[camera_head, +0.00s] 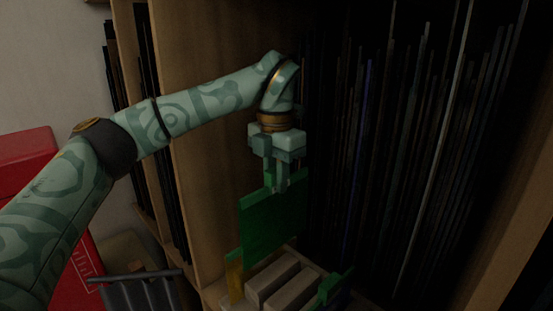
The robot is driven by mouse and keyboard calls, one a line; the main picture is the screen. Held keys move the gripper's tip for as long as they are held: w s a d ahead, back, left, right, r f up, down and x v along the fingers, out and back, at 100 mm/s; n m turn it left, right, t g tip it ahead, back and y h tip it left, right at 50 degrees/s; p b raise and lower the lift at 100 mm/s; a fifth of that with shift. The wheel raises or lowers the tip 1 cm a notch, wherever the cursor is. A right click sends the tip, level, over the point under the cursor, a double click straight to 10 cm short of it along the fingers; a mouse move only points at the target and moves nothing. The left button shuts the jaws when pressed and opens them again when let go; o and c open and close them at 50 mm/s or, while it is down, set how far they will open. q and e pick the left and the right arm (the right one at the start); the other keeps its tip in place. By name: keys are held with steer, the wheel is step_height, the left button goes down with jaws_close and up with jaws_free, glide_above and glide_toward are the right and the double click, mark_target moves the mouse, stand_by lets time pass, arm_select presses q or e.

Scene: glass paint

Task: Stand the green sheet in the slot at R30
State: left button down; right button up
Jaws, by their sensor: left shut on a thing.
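A green sheet (272,222) hangs upright below my left gripper (277,188). The gripper is shut on the sheet's top edge. The sheet is in front of the wooden rack, near a pale upright divider (205,120). Its lower edge comes close to pale blocks at the bottom; I cannot tell whether it touches them. Dark slots with many thin upright sheets (400,140) fill the rack to the right. I cannot read any slot label, so R30 cannot be picked out. My right gripper is not in view.
Pale blocks (283,278) sit at the rack's foot, with a yellow piece (235,278) to their left and a smaller green piece (332,287) to their right. A dark slatted rack (140,291) and a red box (30,165) are at left.

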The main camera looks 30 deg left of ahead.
arm_select(q)
step_height(320, 180, down, 5)
steer(key=b, duration=1)
glide_above(276, 250)
steer(key=f, duration=0.7)
steer(key=shift+w+a+f, duration=0.1)
steer(key=shift+w+f, duration=0.2)
steer(key=shift+f, duration=0.1)
step_height(276, 250, down, 5)
steer(key=shift+b, duration=1)
steer(key=shift+f, duration=0.55)
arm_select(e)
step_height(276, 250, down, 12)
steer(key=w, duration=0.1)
arm_select(q)
steer(key=shift+s+f, duration=0.1)
steer(key=shift+f, duration=0.25)
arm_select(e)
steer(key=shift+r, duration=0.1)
arm_select(q)
steer(key=c, duration=0.6)
jaws_free()
steer(key=shift+c, duration=0.2)
